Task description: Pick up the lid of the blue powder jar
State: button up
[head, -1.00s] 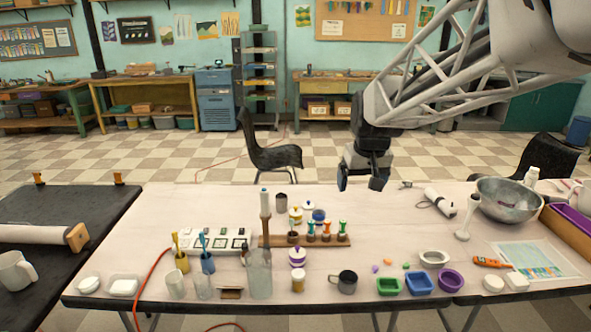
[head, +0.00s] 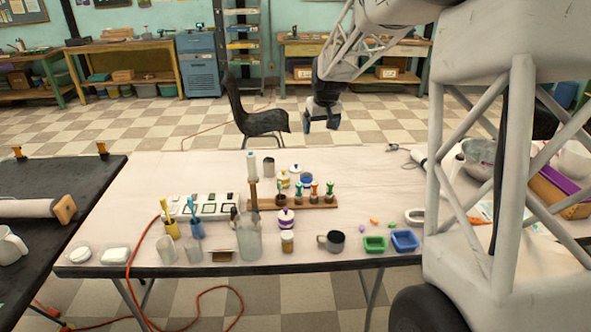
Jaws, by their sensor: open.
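A small jar with blue on it (head: 307,181) stands near the back middle of the table, just behind the wooden rack. A small white lid with a dark knob (head: 295,169) shows just behind it and to its left; I cannot tell whether it lies on the table or touches a jar. A white and yellow jar (head: 284,180) stands left of the blue one. A white and purple jar (head: 286,216) stands in front of the rack. My gripper (head: 320,124) is open and empty, fingers down, beyond the table's back edge and above the jars in the picture.
The wooden rack (head: 266,204) holds several colourful-topped items close to the jars. A tall white bottle (head: 252,166) and a grey cup (head: 268,166) stand to the left. A black chair (head: 248,110) stands behind the table.

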jog(key=w+a+f, duration=0.2)
jog(key=w+f, duration=0.9)
jog(key=w, duration=0.3)
jog(key=n, duration=0.2)
send_over(296, 165)
jog(key=s, duration=0.2)
jog(key=f, duration=1.5)
jog(key=shift+w+d+f, duration=0.1)
jog(key=shift+d+f, duration=0.25)
jog(key=shift+f, duration=0.1)
jog(key=shift+x, duration=1.2)
jog(key=shift+x, duration=2.65)
jog(key=shift+w+a, duration=0.1)
jog(key=shift+a, duration=0.05)
jog(key=shift+c, duration=0.3)
